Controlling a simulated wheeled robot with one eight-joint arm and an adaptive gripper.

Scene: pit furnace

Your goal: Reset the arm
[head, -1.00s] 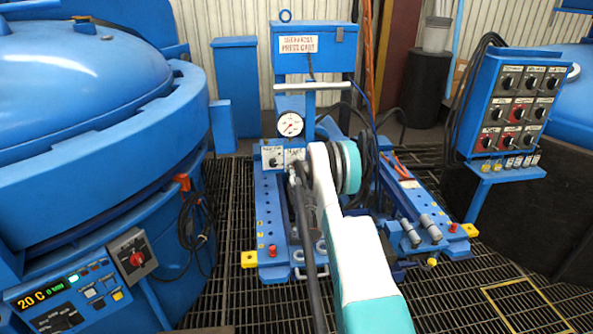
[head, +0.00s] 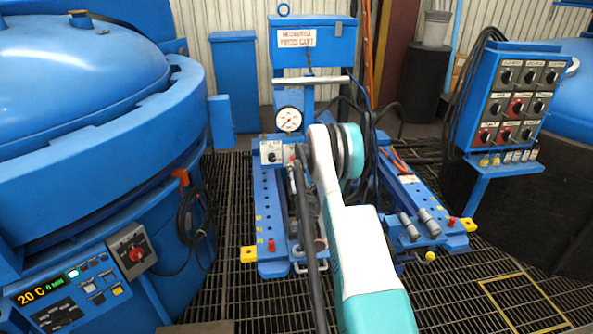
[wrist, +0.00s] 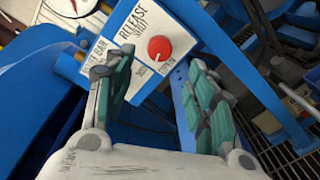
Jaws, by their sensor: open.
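My gripper (wrist: 160,95) shows in the wrist view with its two green-padded fingers apart and nothing between them. Beyond the fingertips is a white control panel with a red release knob (wrist: 159,48); the gripper appears apart from it. In the head view my white and teal arm reaches forward over the blue press cart (head: 266,215), and the gripper is hidden behind the arm. The cart's small control box (head: 271,152) and round pressure gauge (head: 289,120) stand just left of the arm.
A blue furnace (head: 90,150) with a lit display panel (head: 70,290) fills the left. A switch panel (head: 517,105) on a stand is at the right. Dark hoses hang around the cart. Open grating floor (head: 455,300) lies in front of the cart, right of my arm.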

